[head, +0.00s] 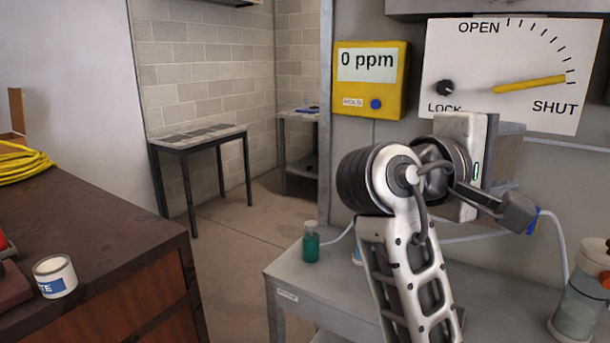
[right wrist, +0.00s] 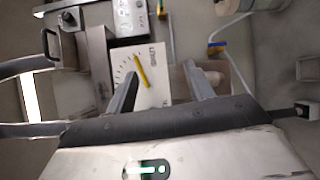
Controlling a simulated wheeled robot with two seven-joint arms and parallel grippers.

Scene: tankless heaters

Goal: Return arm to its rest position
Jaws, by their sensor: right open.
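My right arm rises from the bottom of the head view, bent at a dark ribbed joint. Its white hand and right gripper (head: 503,165) are in front of the grey wall panel, below the white dial plate (head: 530,60). The right wrist view shows the gripper's two fingers (right wrist: 160,85) spread apart with nothing between them. The dial plate (right wrist: 152,68) with its yellow pointer shows beyond the fingers. In the head view the yellow pointer (head: 530,84) lies nearly level, its tip near SHUT. My left gripper is out of view.
A yellow meter (head: 398,105) reading 0 ppm hangs left of the dial. A grey bench (head: 290,277) holds a green bottle (head: 311,242) and a clear jar (head: 580,305) near my arm. A brown cabinet (head: 110,235) stands left. Open floor (head: 245,240) lies between.

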